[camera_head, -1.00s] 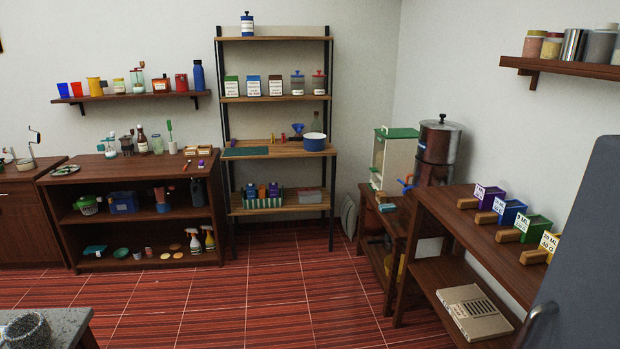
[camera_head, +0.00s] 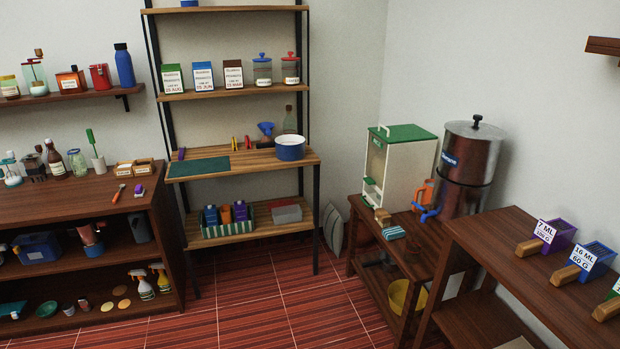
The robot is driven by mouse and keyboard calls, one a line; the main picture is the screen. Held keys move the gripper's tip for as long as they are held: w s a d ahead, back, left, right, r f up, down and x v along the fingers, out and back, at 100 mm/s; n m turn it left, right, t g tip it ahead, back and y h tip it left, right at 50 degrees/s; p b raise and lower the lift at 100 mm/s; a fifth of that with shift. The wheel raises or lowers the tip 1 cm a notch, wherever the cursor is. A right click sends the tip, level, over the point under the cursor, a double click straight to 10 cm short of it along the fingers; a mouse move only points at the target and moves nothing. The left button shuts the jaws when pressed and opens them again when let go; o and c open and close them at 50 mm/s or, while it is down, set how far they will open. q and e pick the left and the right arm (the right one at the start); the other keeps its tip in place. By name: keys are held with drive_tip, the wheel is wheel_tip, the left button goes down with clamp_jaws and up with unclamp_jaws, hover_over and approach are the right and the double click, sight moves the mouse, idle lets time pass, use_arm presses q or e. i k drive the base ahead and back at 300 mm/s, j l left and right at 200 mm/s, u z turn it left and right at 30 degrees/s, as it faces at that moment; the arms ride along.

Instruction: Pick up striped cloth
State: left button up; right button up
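A small folded cloth with blue-teal and pale stripes (camera_head: 392,233) lies on the top of the low wooden bench at the right. It is in front of the white and green box and next to a tan block (camera_head: 382,217). Neither of my grippers shows in the head view. Nothing visible touches the cloth.
The low bench (camera_head: 365,223) also bears the white and green box (camera_head: 398,165) and a metal urn (camera_head: 467,165) with a blue tap. A higher table (camera_head: 510,245) with labelled scoops stands at the right. The red tiled floor (camera_head: 290,310) in front is clear.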

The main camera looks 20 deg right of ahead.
sight(391, 234)
drive_tip(key=i+z, duration=0.2)
drive_tip(key=i, duration=0.25)
drive_tip(key=i+j+z, duration=0.1)
drive_tip(key=i+z, duration=0.15)
drive_tip(key=i, duration=0.2)
drive_tip(key=i+j+z, duration=0.2)
drive_tip(key=i, duration=0.25)
drive_tip(key=i+j+z, duration=0.25)
drive_tip(key=i, duration=0.2)
